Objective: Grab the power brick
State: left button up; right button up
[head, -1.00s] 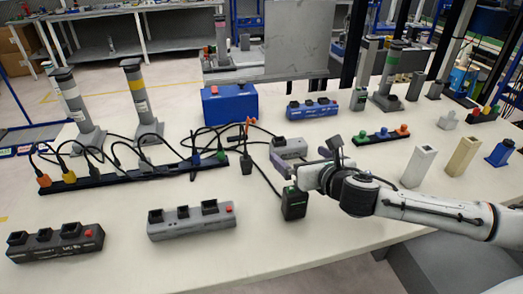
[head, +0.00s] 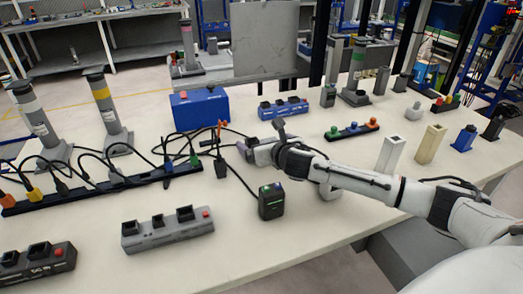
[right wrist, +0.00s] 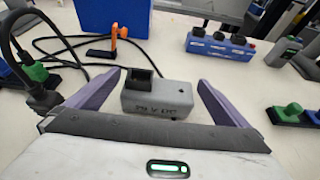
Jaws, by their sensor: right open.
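A grey block marked "24 V DC" with a black socket on top, which looks like the power brick (right wrist: 157,98), sits on the table in the right wrist view. It lies between and just ahead of the two purple fingers of my right gripper (right wrist: 158,82). The fingers are spread wide, with gaps on both sides of the block. In the head view my right gripper (head: 260,141) is low over the table and hides most of the block. My left gripper is in neither view.
A black box with a green top (head: 271,202) stands nearer, its cable running past my gripper. A blue box (head: 200,110) and a blue socket strip (head: 284,109) are behind. A black cabled strip (head: 100,188) lies left, a grey socket unit (head: 168,230) in front.

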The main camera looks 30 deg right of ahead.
jog(key=shift+w, duration=0.25)
jog(key=c, duration=1.1)
